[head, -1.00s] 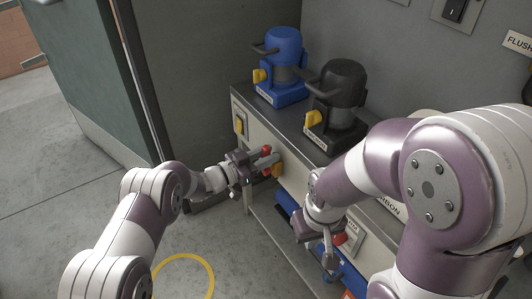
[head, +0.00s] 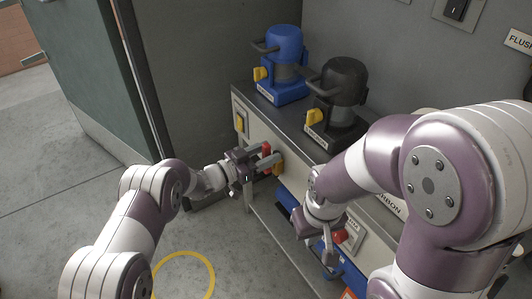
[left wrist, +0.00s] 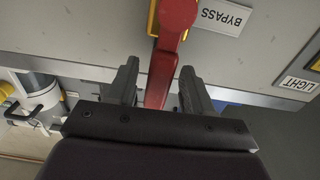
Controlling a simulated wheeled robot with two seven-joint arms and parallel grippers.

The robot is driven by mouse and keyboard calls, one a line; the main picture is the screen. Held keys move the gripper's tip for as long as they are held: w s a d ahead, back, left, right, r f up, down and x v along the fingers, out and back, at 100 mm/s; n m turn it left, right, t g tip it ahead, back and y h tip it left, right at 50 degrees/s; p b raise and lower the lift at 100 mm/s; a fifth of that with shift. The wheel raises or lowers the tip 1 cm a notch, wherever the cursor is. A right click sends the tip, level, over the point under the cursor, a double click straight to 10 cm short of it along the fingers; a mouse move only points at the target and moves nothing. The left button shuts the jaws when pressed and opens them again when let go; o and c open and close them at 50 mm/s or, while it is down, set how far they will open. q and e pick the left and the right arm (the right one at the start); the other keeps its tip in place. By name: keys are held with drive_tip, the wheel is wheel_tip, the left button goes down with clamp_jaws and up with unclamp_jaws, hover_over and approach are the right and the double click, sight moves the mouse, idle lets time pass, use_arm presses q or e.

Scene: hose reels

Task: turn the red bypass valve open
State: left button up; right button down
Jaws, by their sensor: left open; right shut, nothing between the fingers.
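The red bypass valve handle (left wrist: 163,75) runs down between the two fingers of my left gripper (left wrist: 158,72) in the left wrist view. The fingers are open, with a gap on each side of the handle. A BYPASS label (left wrist: 222,16) is beside the valve. In the head view, my left gripper (head: 262,162) is at the cabinet front, and part of the red valve (head: 265,149) shows just above its fingers. My right gripper (head: 328,248) is shut and empty, low in front of the cabinet to the right; its fingertips are hard to make out.
A blue pump unit (head: 283,65) and a black one (head: 341,90), each with a yellow knob, stand on the cabinet top (head: 290,120). Another red handle (head: 340,237) is close to my right gripper. A LIGHT label (left wrist: 300,87) is right of the bypass valve. Open floor lies left.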

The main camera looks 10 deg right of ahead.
use_arm(q)
drive_tip(key=p+v, duration=0.2)
drive_tip(key=v, duration=1)
drive_tip(key=shift+a, duration=0.2)
drive_tip(key=shift+s, duration=0.1)
